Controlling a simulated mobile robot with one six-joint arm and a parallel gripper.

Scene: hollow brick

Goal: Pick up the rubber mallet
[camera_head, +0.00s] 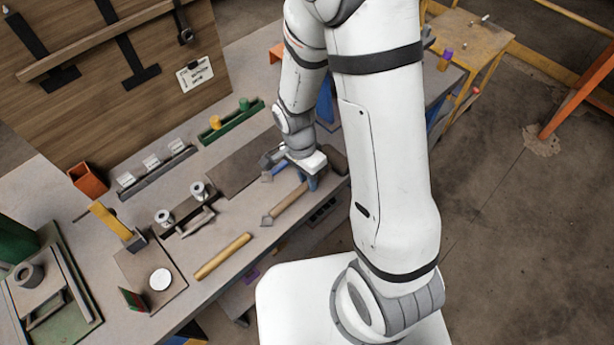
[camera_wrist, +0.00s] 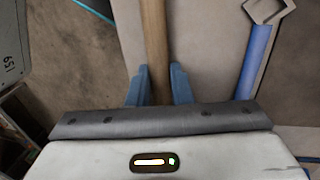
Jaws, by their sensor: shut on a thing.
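The rubber mallet shows in the head view as a wooden handle (camera_head: 289,200) with a small grey head at its lower left end, low over or on the workbench. My gripper (camera_head: 309,184) is at the handle's upper right end and is partly hidden by my wrist. In the wrist view my gripper's two blue fingers (camera_wrist: 159,88) stand on both sides of the wooden handle (camera_wrist: 155,40) and are shut on it. The mallet head is out of the wrist view. I cannot tell whether the mallet is clear of the bench.
A blue-handled tool (camera_wrist: 258,58) lies beside the handle. A light wooden rod (camera_head: 222,257) lies on the workbench (camera_head: 225,230) to the lower left. A green tray (camera_head: 230,122) and an orange box (camera_head: 88,180) stand farther back. The bench's front edge is close to my arm.

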